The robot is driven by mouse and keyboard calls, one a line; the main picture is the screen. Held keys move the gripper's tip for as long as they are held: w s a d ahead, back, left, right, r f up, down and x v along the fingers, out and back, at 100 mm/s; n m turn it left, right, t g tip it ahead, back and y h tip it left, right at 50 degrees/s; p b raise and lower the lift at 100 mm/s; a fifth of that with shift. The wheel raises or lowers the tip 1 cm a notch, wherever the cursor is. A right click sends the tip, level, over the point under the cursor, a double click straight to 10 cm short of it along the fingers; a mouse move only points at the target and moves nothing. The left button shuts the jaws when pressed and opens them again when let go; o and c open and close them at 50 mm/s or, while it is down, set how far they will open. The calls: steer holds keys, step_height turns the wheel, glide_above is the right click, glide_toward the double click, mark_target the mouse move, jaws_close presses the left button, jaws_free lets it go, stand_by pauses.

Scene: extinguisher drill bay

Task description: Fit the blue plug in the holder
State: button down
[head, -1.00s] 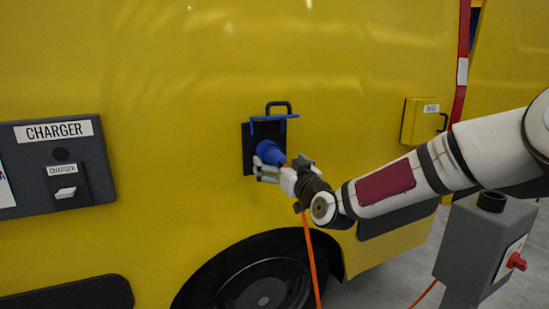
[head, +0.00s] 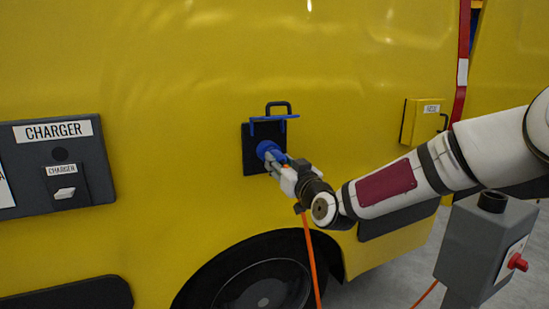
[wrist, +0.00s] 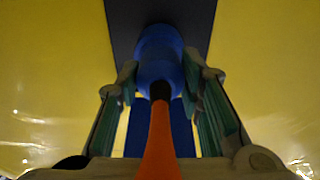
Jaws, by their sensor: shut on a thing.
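The blue plug (head: 268,151) sits at the black plate (head: 249,165) on the yellow vehicle's side, below a raised blue flap (head: 270,120). My gripper (head: 284,163) is shut on the plug, fingers on either side of it. In the wrist view, the plug (wrist: 160,58) lies between the two fingertips, in line with the dark plate behind. The orange cable (wrist: 160,140) runs back from it. How deep the plug sits in the inlet is hidden.
A dark CHARGER panel (head: 25,165) is on the vehicle at left. A small yellow box (head: 418,122) with a handle is at right. The post carries a red knob (head: 517,262). The orange cable (head: 311,255) hangs down past the wheel (head: 262,285).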

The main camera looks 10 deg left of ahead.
steer(key=shift+v, duration=2.2)
steer(key=shift+p+v, duration=0.35)
steer(key=shift+v, duration=1.65)
